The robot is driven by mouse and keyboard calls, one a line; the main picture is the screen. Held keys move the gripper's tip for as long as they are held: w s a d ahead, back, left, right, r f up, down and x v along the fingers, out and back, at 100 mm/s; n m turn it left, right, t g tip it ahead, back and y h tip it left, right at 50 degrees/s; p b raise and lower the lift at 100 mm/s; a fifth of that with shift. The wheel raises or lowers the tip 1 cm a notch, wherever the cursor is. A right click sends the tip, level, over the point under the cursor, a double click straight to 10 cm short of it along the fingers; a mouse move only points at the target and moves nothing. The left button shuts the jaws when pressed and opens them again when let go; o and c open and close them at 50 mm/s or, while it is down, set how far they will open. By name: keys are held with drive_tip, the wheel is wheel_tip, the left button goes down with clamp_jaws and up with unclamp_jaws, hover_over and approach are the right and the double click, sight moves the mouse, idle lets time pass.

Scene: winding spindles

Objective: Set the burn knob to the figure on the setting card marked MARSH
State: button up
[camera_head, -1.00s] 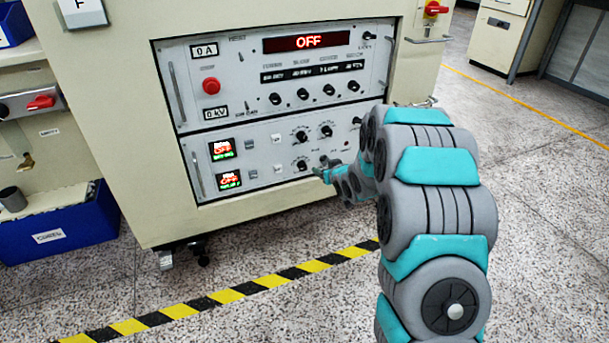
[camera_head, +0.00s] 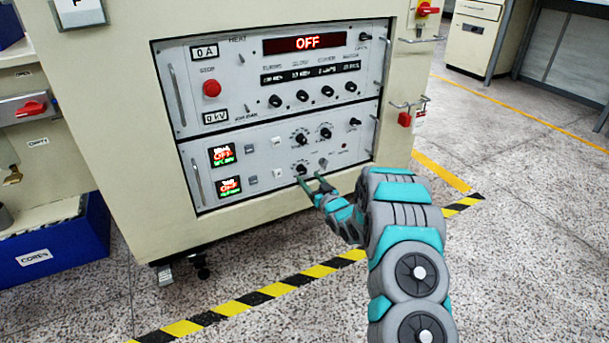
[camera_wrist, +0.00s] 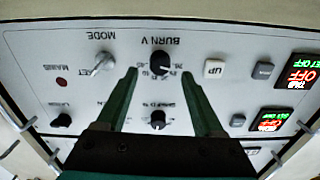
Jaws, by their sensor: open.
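The burn knob (camera_wrist: 160,64) is a black round knob under the upside-down label BURN V in the wrist view. In the head view it is a dark knob (camera_head: 301,168) low on the grey lower panel. My gripper (camera_wrist: 160,73) is open, its two green fingers on either side of the knob in the wrist view. Contact with the knob cannot be told. In the head view my gripper (camera_head: 311,180) is just below and right of the knob. The figures around the knob are too small to read surely. I cannot make out a card marked MARSH.
A MODE lever (camera_wrist: 104,63) stands close beside one finger, and an UP button (camera_wrist: 214,69) beyond the other. Another knob (camera_wrist: 157,119) lies between the fingers nearer my wrist. The red stop button (camera_head: 211,88) is on the upper panel. Floor right of the cabinet is open.

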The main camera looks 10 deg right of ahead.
sight(304, 172)
drive_tip(key=shift+x, duration=2.25)
clamp_jaws()
